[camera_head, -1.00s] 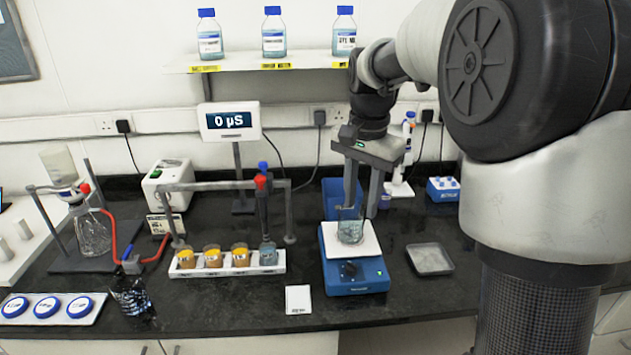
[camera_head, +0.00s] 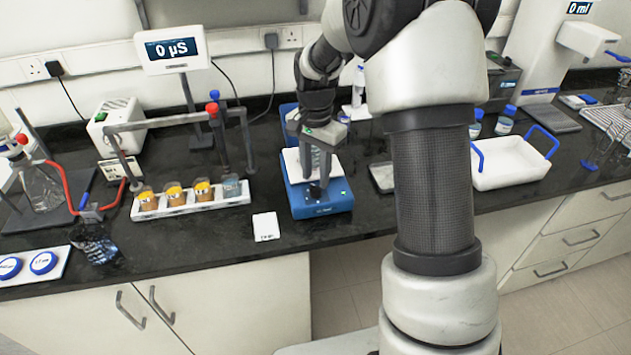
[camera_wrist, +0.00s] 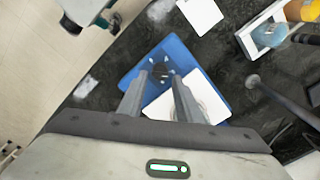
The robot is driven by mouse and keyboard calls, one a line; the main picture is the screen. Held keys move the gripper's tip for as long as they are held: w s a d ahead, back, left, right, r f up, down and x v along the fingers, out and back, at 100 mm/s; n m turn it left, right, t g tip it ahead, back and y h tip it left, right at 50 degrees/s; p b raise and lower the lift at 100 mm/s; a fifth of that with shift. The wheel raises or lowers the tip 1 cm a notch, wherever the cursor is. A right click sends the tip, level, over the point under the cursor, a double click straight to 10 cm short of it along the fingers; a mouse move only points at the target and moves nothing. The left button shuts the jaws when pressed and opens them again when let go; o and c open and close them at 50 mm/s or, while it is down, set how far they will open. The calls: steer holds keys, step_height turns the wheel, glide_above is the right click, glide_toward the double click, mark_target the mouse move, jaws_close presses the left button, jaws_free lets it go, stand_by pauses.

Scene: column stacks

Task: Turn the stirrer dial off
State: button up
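The blue stirrer (camera_head: 333,203) stands on the black bench, with a pale plate (camera_head: 291,160) on top. Its dark dial (camera_wrist: 158,73) is on the front face, with small white marks around it in the wrist view. My gripper (camera_head: 316,180) points down at the front of the stirrer. In the wrist view its two fingers (camera_wrist: 157,75) are apart, with the dial showing between their tips. Contact with the dial cannot be told. The dial's pointer setting is too small to read. The fingers partly hide the plate and whatever is on it.
A white card (camera_head: 266,227) lies left of the stirrer. A white rack of several cups (camera_head: 205,207) stands farther left, under a grey stand. A grey dish (camera_head: 382,177) is close on the right. A white tray with blue handles (camera_head: 511,165) is farther right.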

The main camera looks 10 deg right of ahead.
mark_target(315, 186)
steer(key=shift+f, duration=1.55)
steer(key=shift+c, duration=0.3)
steer(key=c, duration=0.7)
steer(key=shift+c, duration=0.2)
